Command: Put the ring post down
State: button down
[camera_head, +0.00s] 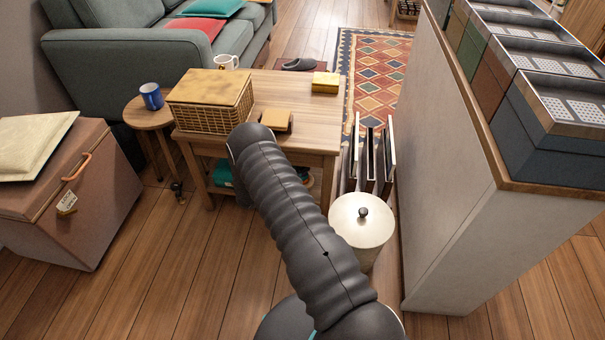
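I do not see a ring post that I can make out in this view. My dark ribbed arm reaches up and left from the bottom of the picture toward the front of the wooden table (290,143). Its rounded end covers part of the table's front edge. My gripper does not show, so I cannot see whether it holds anything. On the table are a wicker basket with a lid (208,112), a small tan block-like thing (277,121), a yellow box (326,82) and a white mug (227,62).
A round stool (150,118) bears a blue mug (151,96). A brown chest (60,225) stands left, a grey sofa (130,62) behind. A white lidded bin (362,232), upright dark panels (371,165) and a pale partition (445,190) stand right. Floor at lower left is clear.

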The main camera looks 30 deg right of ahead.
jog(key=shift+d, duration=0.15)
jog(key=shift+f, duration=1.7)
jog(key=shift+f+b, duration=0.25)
jog(key=shift+b, duration=0.05)
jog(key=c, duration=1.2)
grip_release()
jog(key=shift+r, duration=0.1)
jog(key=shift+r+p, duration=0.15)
jog(key=shift+p, duration=0.15)
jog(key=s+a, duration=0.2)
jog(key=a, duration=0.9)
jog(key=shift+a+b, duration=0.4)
jog(key=shift+b, duration=0.05)
